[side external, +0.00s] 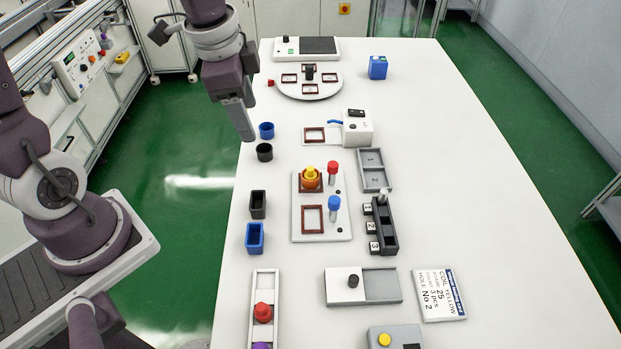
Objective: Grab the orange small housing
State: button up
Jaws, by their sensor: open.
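The orange small housing (311,184) sits in the upper brown square nest of a white plate (341,232) in the middle of the table. A yellow piece (310,172) stands in its top, hiding part of the inside. My gripper (247,136) is open, with its fingers pointing down near the table's left edge. It is up and left of the orange housing, clear of it, and appears empty. The gap between the fingers is hard to see from this side.
Red (333,168) and blue (334,203) knobbed posts stand right of the nests. Small blue (266,130) and black (264,152) cups stand below my gripper. Black (258,204) and blue (254,238) rectangular housings line the left.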

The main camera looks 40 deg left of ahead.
aim_at(308, 168)
jog(key=w+d+f+m+h, duration=0.1)
jog(key=w+f, duration=0.2)
jog(key=w+f+m+h, duration=0.2)
jog(key=w+f, duration=0.1)
jog(key=f, duration=0.1)
jog(key=w+d+f+m+h, duration=0.1)
jog(key=w+f+m, duration=0.1)
jog(key=f, duration=0.1)
jog(key=shift+w+d+f+g+h, duration=0.3)
jog(key=shift+w+d+f, duration=0.05)
jog(key=shift+w+f, duration=0.05)
jog(key=x, duration=0.4)
jog(key=s+x, duration=0.1)
jog(key=x, duration=0.2)
jog(key=shift+d, duration=0.15)
grip_shut()
